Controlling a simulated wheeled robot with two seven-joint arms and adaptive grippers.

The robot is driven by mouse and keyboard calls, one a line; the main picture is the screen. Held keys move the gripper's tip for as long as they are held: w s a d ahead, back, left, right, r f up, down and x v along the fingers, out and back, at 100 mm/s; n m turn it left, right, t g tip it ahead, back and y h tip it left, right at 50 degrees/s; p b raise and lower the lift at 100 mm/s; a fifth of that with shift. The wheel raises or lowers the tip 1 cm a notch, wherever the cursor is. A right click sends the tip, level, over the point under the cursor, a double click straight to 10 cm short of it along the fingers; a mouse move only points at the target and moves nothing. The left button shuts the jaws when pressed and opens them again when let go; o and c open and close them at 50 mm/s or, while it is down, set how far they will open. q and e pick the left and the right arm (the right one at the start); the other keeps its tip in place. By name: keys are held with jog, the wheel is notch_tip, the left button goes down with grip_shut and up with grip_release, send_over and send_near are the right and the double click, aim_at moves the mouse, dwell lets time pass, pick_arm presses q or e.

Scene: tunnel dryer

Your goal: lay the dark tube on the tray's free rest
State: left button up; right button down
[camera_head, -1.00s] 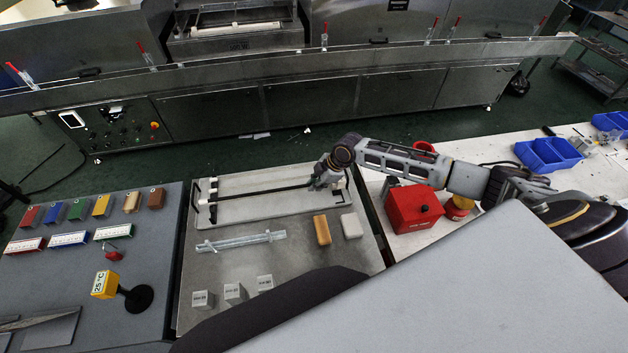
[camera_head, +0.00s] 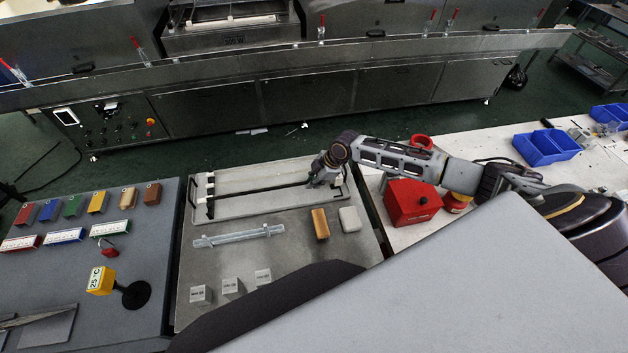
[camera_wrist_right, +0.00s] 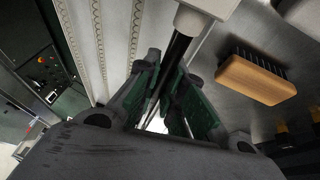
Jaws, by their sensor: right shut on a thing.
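The dark tube (camera_head: 255,191) is a long thin black rod lying along the light grey tray (camera_head: 240,208). Its left end is near the white rests (camera_head: 210,196) at the tray's left side. In the head view my right gripper (camera_head: 318,181) is at the tube's right end, over the right part of the tray. In the right wrist view the tube (camera_wrist_right: 176,50) runs between the fingers of the right gripper (camera_wrist_right: 172,110), which is shut on it. I cannot tell whether the tube touches the rests. My left gripper is not in view.
A clear glass-like rod (camera_head: 238,236) lies in front of the tray. A wooden brush (camera_head: 320,223), a white block (camera_head: 350,219) and small grey blocks (camera_head: 232,287) stand nearby. A red box (camera_head: 412,203) stands to the right. The dryer (camera_head: 300,90) runs behind.

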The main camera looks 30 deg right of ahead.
aim_at(310, 197)
jog(key=shift+f+b, duration=0.95)
jog(key=shift+f, duration=0.75)
jog(key=shift+p, duration=0.55)
dwell(1.1)
jog(key=shift+f+b, duration=0.95)
jog(key=shift+f, duration=0.65)
dwell(0.9)
jog(key=c, duration=1.5)
grip_release()
jog(key=shift+o, duration=0.2)
jog(key=shift+s, duration=0.1)
